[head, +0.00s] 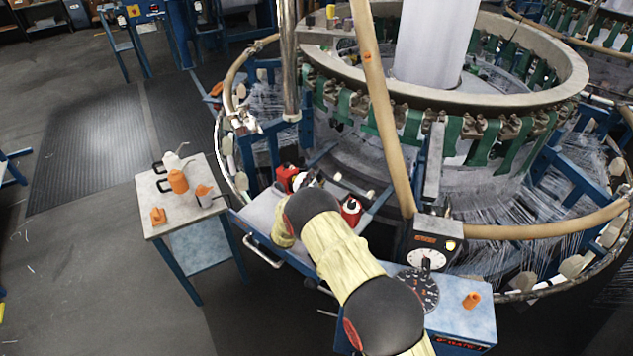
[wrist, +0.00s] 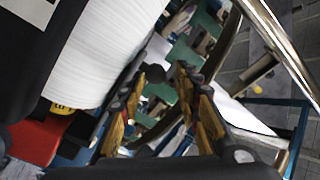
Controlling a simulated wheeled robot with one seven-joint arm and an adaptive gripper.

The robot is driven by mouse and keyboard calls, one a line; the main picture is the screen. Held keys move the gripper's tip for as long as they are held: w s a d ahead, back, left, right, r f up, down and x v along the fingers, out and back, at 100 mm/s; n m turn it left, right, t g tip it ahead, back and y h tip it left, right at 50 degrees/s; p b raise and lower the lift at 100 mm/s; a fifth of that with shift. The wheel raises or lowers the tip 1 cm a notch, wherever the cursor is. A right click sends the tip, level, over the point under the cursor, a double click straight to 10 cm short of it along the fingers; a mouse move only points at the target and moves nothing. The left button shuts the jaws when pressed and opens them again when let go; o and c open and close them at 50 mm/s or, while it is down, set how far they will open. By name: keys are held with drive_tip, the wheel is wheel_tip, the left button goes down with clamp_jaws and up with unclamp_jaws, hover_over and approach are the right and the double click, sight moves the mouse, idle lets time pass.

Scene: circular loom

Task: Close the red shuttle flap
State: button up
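Two red shuttle parts show in the head view: one red part (head: 287,178) left of my forearm, another red part (head: 351,210) with a white top to its right. I cannot tell which is the flap, or how far open it stands. In the wrist view a red part (wrist: 35,142) lies at the lower left, beside a yellow label (wrist: 62,107) and a large white bobbin (wrist: 108,45). My gripper (wrist: 165,78) has its fingers apart. A dark round knob (wrist: 155,73) shows near the fingertips; contact is unclear. In the head view my arm mostly hides the gripper.
The round loom (head: 480,100) with green straps fills the right. A tan curved tube (head: 380,110) slopes down beside my arm. A control box (head: 432,240) with dials stands close right. A small table (head: 180,225) with orange-topped bottles stands left; open floor lies beyond.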

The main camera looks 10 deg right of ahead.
drive_tip(key=shift+s+d+f, duration=0.1)
drive_tip(key=shift+s+f, duration=0.05)
drive_tip(key=shift+f, duration=0.2)
drive_tip(key=shift+s, duration=0.2)
drive_tip(key=v, duration=1.1)
drive_tip(key=shift+a+r, duration=0.25)
drive_tip(key=shift+a, duration=0.05)
drive_tip(key=shift+s, duration=0.1)
